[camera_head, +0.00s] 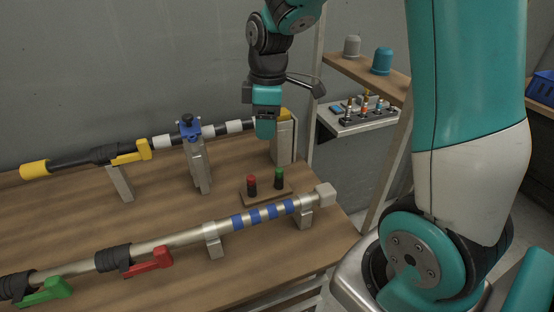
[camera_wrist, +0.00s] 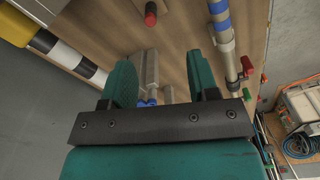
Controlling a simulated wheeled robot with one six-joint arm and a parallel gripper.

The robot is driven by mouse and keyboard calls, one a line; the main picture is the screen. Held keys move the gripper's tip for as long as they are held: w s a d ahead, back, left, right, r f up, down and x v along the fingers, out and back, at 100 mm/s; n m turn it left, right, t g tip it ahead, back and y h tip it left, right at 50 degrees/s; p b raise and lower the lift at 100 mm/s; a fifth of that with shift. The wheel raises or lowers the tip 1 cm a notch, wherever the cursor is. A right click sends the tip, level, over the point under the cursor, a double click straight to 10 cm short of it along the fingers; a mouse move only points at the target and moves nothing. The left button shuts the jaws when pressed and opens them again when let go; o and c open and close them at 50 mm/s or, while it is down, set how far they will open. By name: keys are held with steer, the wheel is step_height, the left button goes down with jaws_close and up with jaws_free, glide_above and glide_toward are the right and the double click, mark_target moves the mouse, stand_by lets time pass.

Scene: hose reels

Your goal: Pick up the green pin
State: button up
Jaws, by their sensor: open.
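The green pin (camera_head: 279,177) stands upright on a small wooden block (camera_head: 265,193) on the bench in the head view. A red pin (camera_head: 251,185) stands beside it on the left. My gripper (camera_head: 265,132) points down above the bench, higher than the pins and apart from them. In the wrist view my gripper (camera_wrist: 160,80) shows two teal fingers spread apart with nothing held between them. The red pin (camera_wrist: 150,14) shows at the top edge of the wrist view. I cannot make out the green pin there.
A black-and-white pole with yellow ends (camera_head: 160,142) runs along the back on metal stands, with a blue clamp (camera_head: 189,129). A silver, blue-banded pole (camera_head: 190,238) with red and green levers lies in front. A shelf with cups (camera_head: 382,61) stands right.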

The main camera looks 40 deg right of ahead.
steer(key=w+d+f, duration=0.2)
steer(key=d, duration=0.4)
steer(key=n+p, duration=0.1)
steer(key=p, duration=0.2)
glide_above(280, 169)
steer(key=shift+h, duration=0.3)
step_height(280, 169, down, 10)
steer(key=shift+f+p, duration=0.95)
steer(key=shift+f, duration=2.15)
steer(key=c, duration=1)
